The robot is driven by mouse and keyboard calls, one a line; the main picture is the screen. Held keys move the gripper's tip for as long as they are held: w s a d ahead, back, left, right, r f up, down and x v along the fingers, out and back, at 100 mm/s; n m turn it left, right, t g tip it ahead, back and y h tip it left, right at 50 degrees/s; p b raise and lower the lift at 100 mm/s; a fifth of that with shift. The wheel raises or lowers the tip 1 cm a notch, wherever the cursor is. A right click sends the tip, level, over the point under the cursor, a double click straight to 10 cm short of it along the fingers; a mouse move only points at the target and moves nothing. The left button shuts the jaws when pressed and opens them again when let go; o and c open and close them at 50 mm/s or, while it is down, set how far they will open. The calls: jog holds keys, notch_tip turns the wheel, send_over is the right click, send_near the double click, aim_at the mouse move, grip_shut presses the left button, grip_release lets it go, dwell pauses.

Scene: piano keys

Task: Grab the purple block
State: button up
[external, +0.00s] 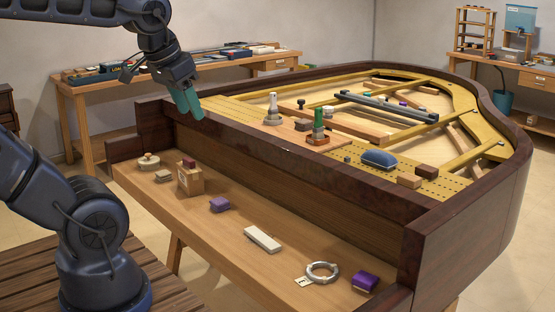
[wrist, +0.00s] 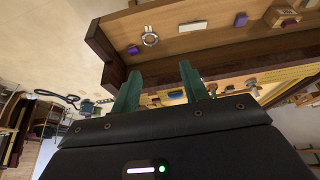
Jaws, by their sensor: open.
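Two purple blocks lie on the piano's front wooden shelf. One purple block (external: 220,204) is left of centre, and it also shows at the top of the wrist view (wrist: 240,19). The other purple block (external: 365,281) is at the right end, beside a metal ring, and appears in the wrist view (wrist: 133,50) too. My gripper (external: 187,103) hangs above the piano's left end, over its inner rim, well above and behind the shelf. Its teal fingers are apart and empty in the wrist view (wrist: 158,82). It touches neither block.
The shelf also holds a wooden box (external: 190,181) with a maroon block, a white bar (external: 262,239) and the metal ring (external: 322,272). The dark piano rim (external: 300,170) rises behind the shelf. Tools stand inside the piano, including a green-handled one (external: 318,125).

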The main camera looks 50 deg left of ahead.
jog(key=o, duration=0.5)
jog(key=w+d+f+m+g, duration=0.1)
jog(key=w+f+m, duration=0.15)
jog(key=w, duration=0.45)
jog(key=w+d+f+m, duration=0.2)
jog(key=w+f, duration=0.1)
jog(key=w, duration=0.4)
jog(key=m+g+h, duration=0.3)
jog(key=m+h, duration=0.2)
jog(key=m, duration=0.7)
send_over(364, 277)
jog(key=a, duration=0.4)
notch_tip(364, 277, down, 34)
jog(key=shift+a+x, duration=0.2)
jog(key=shift+x, duration=4.95)
